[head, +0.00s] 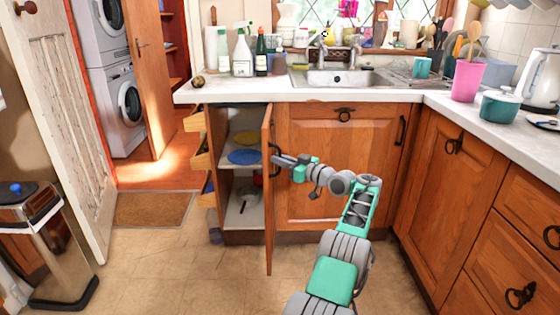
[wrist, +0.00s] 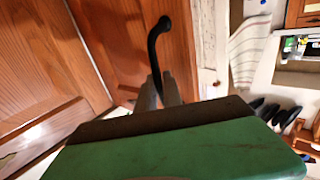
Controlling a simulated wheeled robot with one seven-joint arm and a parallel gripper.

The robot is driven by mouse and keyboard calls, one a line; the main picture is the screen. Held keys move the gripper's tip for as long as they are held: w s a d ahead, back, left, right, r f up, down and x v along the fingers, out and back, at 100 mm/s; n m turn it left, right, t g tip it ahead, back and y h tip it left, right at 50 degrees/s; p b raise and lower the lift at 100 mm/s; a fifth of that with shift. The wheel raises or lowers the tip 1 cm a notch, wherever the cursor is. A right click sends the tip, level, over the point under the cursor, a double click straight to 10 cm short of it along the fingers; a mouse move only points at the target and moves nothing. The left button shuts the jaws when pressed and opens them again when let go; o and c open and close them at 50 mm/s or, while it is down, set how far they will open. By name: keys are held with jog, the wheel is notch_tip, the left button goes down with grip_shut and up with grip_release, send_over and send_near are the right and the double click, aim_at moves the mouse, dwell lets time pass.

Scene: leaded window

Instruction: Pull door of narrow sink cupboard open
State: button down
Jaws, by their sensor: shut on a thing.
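The narrow sink cupboard's door (head: 268,200) stands wide open in the head view, swung out toward me and seen almost edge-on. The cupboard interior (head: 226,180) shows to its left, with shelves. The door's black handle (head: 275,152) is on the face turned right; it also shows in the wrist view as a dark curved bar (wrist: 155,45). My gripper (head: 277,160) reaches in from the right and is shut on this handle. In the wrist view its fingertips (wrist: 160,92) meet the handle's lower part, and the green gripper body hides much of the rest.
A blue plate (head: 245,157) and a yellow plate (head: 247,138) lie inside the cupboard. A wider closed cupboard door (head: 335,175) is just right of the open door. The counter (head: 240,92) with bottles and the sink (head: 340,78) is above. The floor (head: 170,260) in front is clear.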

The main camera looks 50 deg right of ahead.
jog(key=shift+w+a, duration=0.1)
jog(key=shift+w, duration=0.05)
dwell(0.3)
jog(key=c, duration=1.5)
grip_release()
jog(key=s+b, duration=0.4)
jog(key=s, duration=0.3)
jog(key=shift+s+a, duration=0.15)
jog(key=shift+s, duration=0.25)
jog(key=shift+c, duration=0.3)
